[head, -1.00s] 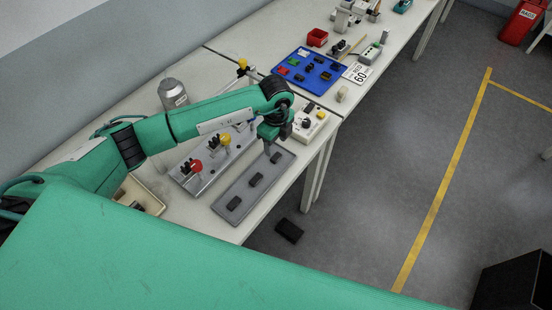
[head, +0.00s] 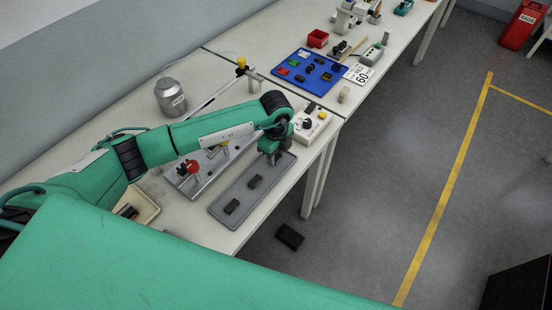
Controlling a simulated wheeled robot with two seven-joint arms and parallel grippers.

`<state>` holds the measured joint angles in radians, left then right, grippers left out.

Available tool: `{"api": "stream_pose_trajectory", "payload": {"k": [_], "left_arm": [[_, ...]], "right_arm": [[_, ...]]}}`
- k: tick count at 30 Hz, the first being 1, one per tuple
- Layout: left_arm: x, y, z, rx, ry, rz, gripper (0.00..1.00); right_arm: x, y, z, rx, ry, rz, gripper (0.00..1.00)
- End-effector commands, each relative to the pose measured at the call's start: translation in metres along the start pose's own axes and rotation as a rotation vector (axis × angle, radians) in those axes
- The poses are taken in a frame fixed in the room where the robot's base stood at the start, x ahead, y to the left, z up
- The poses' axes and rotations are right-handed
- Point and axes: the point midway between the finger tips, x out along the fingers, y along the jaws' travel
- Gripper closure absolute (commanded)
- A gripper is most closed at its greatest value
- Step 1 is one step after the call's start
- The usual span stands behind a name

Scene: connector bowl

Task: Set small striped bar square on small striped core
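Dark blocks lie in a row on a grey tray (head: 216,211) near the table's front edge. One block (head: 232,207) is at the near end and another block (head: 255,182) is in the middle. Stripes are too small to make out, so I cannot tell which piece is the bar or the core. My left gripper (head: 271,159) points down at the tray's far end and hides the spot there. Whether its fingers are open or shut on something cannot be seen. My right gripper is not in view.
A metal plate (head: 203,184) with a red-topped connector (head: 188,167) stands left of the tray, partly under my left arm. A white switch box (head: 309,126), a blue tray (head: 309,85) of small parts and a silver canister (head: 170,97) stand farther back. A black block (head: 289,236) lies on the floor.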

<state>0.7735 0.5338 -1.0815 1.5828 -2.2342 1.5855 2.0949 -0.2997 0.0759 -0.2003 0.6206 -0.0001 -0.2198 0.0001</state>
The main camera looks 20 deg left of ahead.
Motion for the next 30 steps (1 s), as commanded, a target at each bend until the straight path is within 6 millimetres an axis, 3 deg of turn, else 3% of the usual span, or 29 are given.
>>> {"api": "stream_pose_trajectory", "payload": {"k": [30], "left_arm": [[-0.051, 0.0, 0.0, -0.001, 0.0, 0.0, 0.89]], "right_arm": [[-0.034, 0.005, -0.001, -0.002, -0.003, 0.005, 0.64]]}}
